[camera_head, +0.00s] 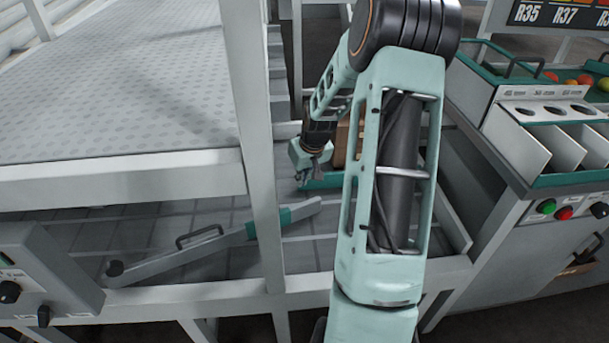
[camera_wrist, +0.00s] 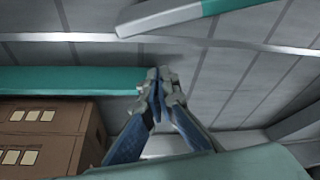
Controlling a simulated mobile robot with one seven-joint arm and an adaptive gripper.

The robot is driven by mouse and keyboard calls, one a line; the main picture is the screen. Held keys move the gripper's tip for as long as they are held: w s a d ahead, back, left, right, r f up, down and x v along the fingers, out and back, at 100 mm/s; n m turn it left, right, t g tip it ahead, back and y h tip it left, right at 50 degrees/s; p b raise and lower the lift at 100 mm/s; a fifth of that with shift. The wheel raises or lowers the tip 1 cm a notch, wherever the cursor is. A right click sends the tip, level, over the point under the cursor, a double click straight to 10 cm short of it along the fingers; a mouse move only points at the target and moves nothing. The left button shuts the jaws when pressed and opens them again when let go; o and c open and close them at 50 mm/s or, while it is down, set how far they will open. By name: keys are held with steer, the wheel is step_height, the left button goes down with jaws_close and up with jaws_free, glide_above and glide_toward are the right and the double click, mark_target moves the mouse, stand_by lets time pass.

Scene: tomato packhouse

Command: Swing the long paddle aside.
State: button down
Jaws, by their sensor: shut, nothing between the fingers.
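The long paddle (camera_head: 190,256) is a grey bar with a teal band and a black handle. It lies slantwise over the lower roller deck, from a dark knob at its left end to a free tip at right. Its teal and pale tip part shows at the top of the wrist view (camera_wrist: 172,16). My gripper (camera_head: 314,176) is shut and empty, beyond the paddle's tip and apart from it. In the wrist view its fingertips (camera_wrist: 158,78) overlap the right end of a teal bar (camera_wrist: 70,80); I cannot tell whether they touch it.
A brown carton (camera_wrist: 40,135) stands beside the teal bar. A white post (camera_head: 255,150) rises in front of the paddle. The perforated upper deck (camera_head: 110,75) hangs over the left part. A control box (camera_head: 45,275) is at left, a sorting bench (camera_head: 540,185) at right.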

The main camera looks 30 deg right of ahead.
steer(key=x, duration=0.2)
steer(key=shift+a+f, duration=0.1)
steer(key=shift+f, duration=0.25)
steer(key=shift+s+f+b, duration=0.1)
steer(key=shift+f+b, duration=0.2)
steer(key=shift+s+a+r, duration=0.1)
steer(key=shift+s+r, duration=0.1)
steer(key=shift+s, duration=1.6)
